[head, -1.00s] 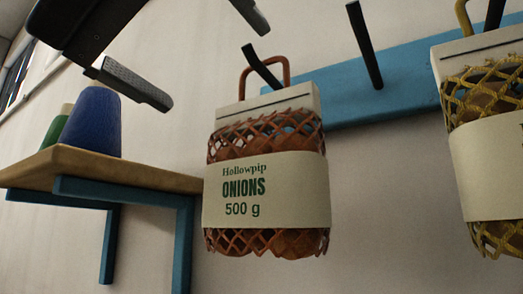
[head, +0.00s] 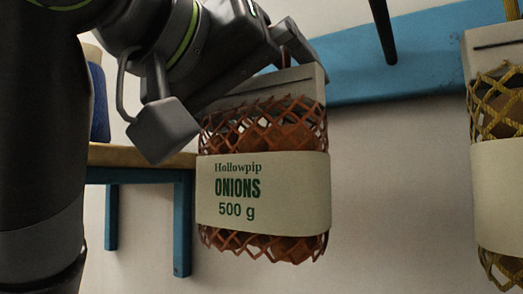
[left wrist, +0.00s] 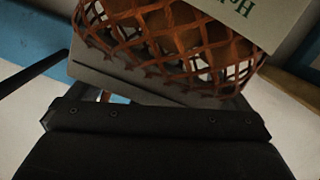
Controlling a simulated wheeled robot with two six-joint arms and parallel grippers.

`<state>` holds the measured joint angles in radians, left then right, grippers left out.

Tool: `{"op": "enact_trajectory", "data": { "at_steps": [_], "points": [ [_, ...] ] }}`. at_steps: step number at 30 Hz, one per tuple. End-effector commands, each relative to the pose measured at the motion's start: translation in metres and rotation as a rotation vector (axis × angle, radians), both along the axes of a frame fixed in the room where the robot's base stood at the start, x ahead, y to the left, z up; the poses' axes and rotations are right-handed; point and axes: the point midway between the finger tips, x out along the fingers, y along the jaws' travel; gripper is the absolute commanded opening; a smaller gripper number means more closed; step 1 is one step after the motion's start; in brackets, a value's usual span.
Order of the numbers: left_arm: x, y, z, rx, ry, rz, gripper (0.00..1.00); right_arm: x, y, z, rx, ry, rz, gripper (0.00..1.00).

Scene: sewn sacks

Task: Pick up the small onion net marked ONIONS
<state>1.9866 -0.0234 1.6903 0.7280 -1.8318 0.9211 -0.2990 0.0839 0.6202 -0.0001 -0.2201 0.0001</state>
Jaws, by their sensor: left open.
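The onion net (head: 265,130) has orange-brown mesh, a pale top card and a cream band reading Hollowpip ONIONS 500 g. It hangs upright in front of the blue rail. My left gripper (head: 284,42) is at the top of the net, by its card and hanging loop, with its jaws open. My gripper covers most of the loop and the hook in the head view. In the left wrist view the net's mesh (left wrist: 170,38) and pale card lie just beyond the gripper's dark body. My right gripper is out of view.
A yellow net (head: 497,110) hangs at the right edge. A black peg (head: 383,30) sticks out of the blue rail (head: 430,50) between the nets.

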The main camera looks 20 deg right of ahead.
Motion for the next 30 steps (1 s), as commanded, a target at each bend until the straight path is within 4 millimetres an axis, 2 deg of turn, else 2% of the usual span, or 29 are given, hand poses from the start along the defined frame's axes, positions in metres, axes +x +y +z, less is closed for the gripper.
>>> {"op": "enact_trajectory", "data": {
  "at_steps": [6,21,30],
  "points": [
    [0.0004,-0.0002,-0.0006,-0.001,-0.001,0.0,1.0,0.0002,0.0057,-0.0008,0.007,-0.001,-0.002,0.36],
    [0.0005,-0.0002,-0.0006,0.001,0.001,0.0,0.36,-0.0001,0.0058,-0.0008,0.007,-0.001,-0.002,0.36],
    [-0.0003,0.0009,0.0009,-0.001,-0.002,0.001,0.36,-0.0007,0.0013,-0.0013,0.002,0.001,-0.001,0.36]
  ]
}}
